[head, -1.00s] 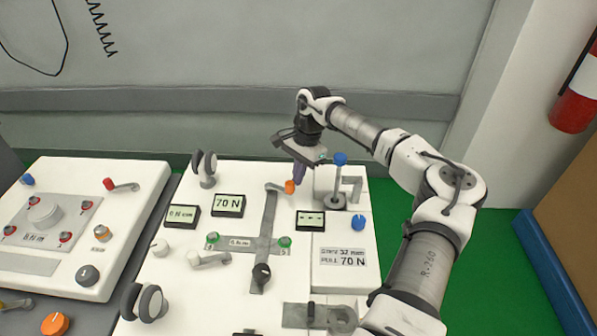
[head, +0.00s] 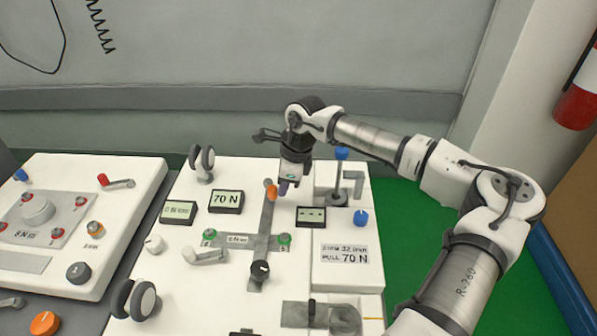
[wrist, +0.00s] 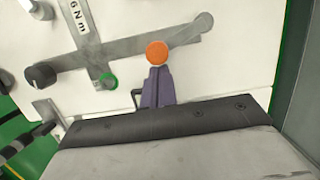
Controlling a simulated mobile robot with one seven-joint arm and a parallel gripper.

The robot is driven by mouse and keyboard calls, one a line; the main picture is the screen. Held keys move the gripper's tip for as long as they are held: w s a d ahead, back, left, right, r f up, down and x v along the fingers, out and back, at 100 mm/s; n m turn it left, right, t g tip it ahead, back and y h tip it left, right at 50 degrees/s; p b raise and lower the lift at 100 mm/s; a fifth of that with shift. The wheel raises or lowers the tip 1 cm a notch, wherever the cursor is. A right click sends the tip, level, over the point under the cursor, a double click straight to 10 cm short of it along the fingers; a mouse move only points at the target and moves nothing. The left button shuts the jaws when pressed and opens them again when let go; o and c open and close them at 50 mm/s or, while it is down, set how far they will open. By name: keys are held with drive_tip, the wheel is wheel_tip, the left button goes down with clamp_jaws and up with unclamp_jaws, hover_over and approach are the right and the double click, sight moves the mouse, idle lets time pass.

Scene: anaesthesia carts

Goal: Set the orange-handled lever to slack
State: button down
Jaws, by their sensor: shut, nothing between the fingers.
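The orange-handled lever (head: 271,192) is near the back of the white panel (head: 178,262). Its orange knob (wrist: 157,52) shows clearly in the wrist view, with its short grey arm running to the upper right, along the grey plate. In the head view the knob lies over the back part of that cross-shaped plate (head: 266,218). My gripper (head: 284,187) points down just right of the knob. In the wrist view its purple fingers (wrist: 156,90) are together and empty, right below the knob. Whether they touch it I cannot tell.
A blue-topped post (head: 341,154) and grey bracket stand right of my gripper. Display boxes (head: 226,201) are to the left, and another (head: 311,216) is close in front. A black knob (head: 260,269) and green-ringed studs (head: 284,239) are on the plate.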

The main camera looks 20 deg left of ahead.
drive_tip(key=shift+s+a+f+m+t+b, duration=0.15)
drive_tip(key=shift+s+a+m+b, duration=0.2)
drive_tip(key=shift+m, duration=0.2)
drive_tip(key=shift+s+a+r+m+t+b, duration=0.15)
drive_tip(key=shift+s+a+m+b, duration=0.15)
drive_tip(key=shift+m, duration=0.25)
drive_tip(key=shift+s+a+b, duration=0.15)
drive_tip(key=shift+a+b, duration=0.15)
drive_tip(key=shift+b, duration=0.15)
drive_tip(key=shift+a, duration=0.1)
